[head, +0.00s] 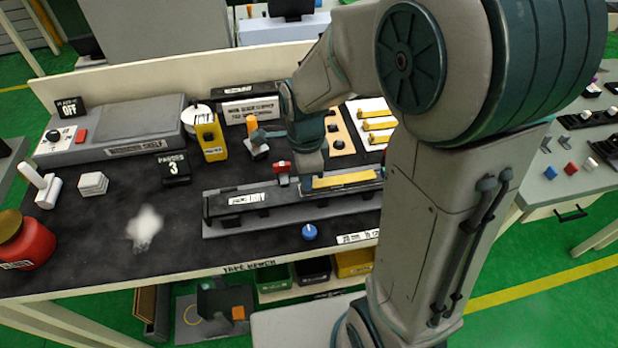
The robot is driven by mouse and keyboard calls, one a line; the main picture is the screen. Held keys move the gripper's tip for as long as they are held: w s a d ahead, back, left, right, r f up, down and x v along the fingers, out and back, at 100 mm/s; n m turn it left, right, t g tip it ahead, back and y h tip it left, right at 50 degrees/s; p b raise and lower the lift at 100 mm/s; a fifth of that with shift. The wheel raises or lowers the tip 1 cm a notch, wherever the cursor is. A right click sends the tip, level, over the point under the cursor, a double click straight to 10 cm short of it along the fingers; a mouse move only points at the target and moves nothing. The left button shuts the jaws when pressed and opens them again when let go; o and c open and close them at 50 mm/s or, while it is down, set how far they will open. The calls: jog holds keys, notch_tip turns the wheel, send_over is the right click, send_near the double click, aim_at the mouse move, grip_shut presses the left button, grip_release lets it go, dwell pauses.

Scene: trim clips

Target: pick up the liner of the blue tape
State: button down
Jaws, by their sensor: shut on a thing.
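My gripper (312,168) points down over the long dark fixture bar (225,206) in the middle of the bench. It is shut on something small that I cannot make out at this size. A blue-grey patch shows at its end, and I cannot tell whether this is a finger or blue tape. A liner is not clearly visible. A yellow strip (345,180) lies on the bar just right of the gripper. A small red piece (283,168) stands just to its left. A small round blue piece (309,231) sits on the bench in front of the bar.
A yellow bottle (211,140) and a grey shelf unit (118,128) stand at the back left. A red pot (24,242) is at the far left. A whitish crumpled patch (145,225) lies on the dark mat. My arm hides the bench's right part.

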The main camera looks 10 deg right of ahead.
notch_tip(320, 180, up, 3)
jog(key=shift+r, duration=0.1)
jog(key=s+d+r+b, duration=0.1)
jog(key=s+d+r, duration=0.3)
jog(key=d+r, duration=0.3)
jog(key=d, duration=0.4)
jog(key=shift+s+b, duration=0.2)
jog(key=shift+b, duration=0.1)
notch_tip(320, 180, up, 6)
jog(key=p, duration=0.5)
jog(key=shift+a, duration=0.1)
